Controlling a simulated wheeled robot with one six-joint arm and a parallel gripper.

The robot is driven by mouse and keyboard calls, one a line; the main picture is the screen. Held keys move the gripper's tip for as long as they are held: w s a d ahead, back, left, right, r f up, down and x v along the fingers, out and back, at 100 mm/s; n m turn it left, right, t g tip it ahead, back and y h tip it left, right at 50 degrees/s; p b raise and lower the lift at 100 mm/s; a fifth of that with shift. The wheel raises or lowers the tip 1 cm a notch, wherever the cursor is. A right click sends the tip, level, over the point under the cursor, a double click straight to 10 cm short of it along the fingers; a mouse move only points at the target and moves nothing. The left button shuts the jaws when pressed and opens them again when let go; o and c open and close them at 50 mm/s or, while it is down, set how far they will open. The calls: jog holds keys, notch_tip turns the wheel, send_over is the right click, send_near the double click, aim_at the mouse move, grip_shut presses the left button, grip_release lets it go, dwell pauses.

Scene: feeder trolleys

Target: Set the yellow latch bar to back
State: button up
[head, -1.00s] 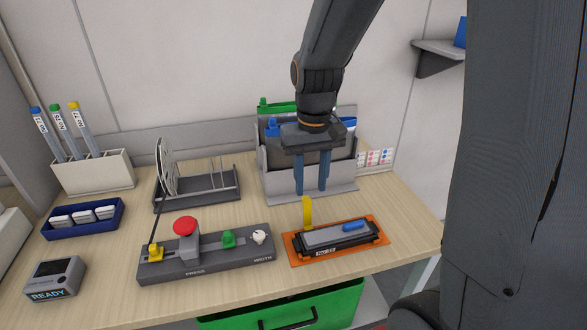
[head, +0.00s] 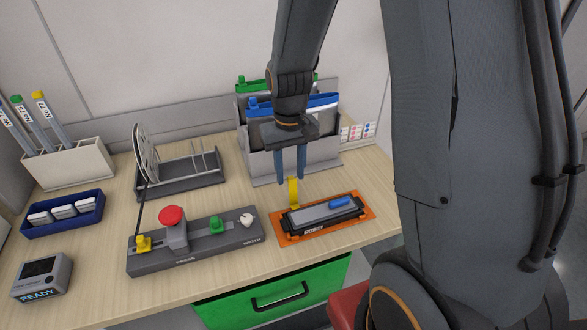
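The yellow latch bar (head: 294,192) stands upright at the back left of a dark feeder block (head: 322,214) with a blue tab on top. The block sits on an orange base plate (head: 346,230) on the table. My gripper (head: 290,180) points down just behind or above the latch bar, with its blue fingers close to the bar's top.
A grey press unit (head: 195,246) with a red button stands left of the orange plate. A grey holder (head: 262,167) with green and blue folders is behind my gripper. A reel rack (head: 180,180) stands farther left. A green drawer (head: 275,292) is below the table edge.

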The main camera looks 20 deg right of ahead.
grip_shut()
jog(key=shift+s+d+r+p, duration=0.15)
jog(key=shift+s+d+p, duration=0.05)
jog(key=shift+s+p, duration=0.15)
jog(key=shift+s+a, duration=0.25)
jog(key=shift+s, duration=0.05)
grip_release()
jog(key=shift+w+d, duration=0.1)
jog(key=shift+w+r, duration=0.1)
jog(key=shift+r, duration=0.5)
jog(key=shift+r+b, duration=0.85)
jog(key=shift+r, duration=2.45)
